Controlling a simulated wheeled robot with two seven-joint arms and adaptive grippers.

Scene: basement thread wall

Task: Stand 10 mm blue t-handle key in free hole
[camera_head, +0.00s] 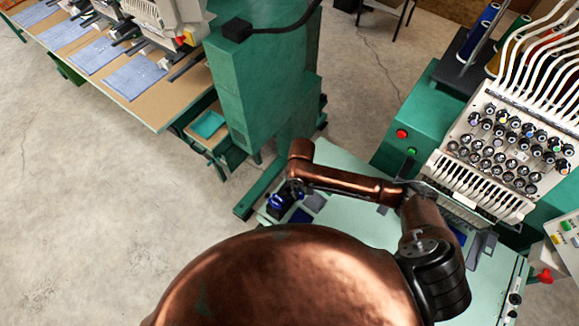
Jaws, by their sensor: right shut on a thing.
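My right gripper (287,193) is at the left edge of the pale green table (345,222), small and dark below my copper wrist. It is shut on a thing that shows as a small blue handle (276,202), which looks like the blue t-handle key. The key's shaft and tip are hidden or too small to make out. A dark block (279,213) is just below the blue handle. I cannot tell whether it has holes or whether the key touches it. My left gripper is not in view.
Grey and dark blue flat pieces (314,202) lie right of the gripper. A multi-needle embroidery machine (505,150) stands at the right, and a green machine column (262,85) rises behind the table. My copper body hides the near side. Open concrete floor lies left.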

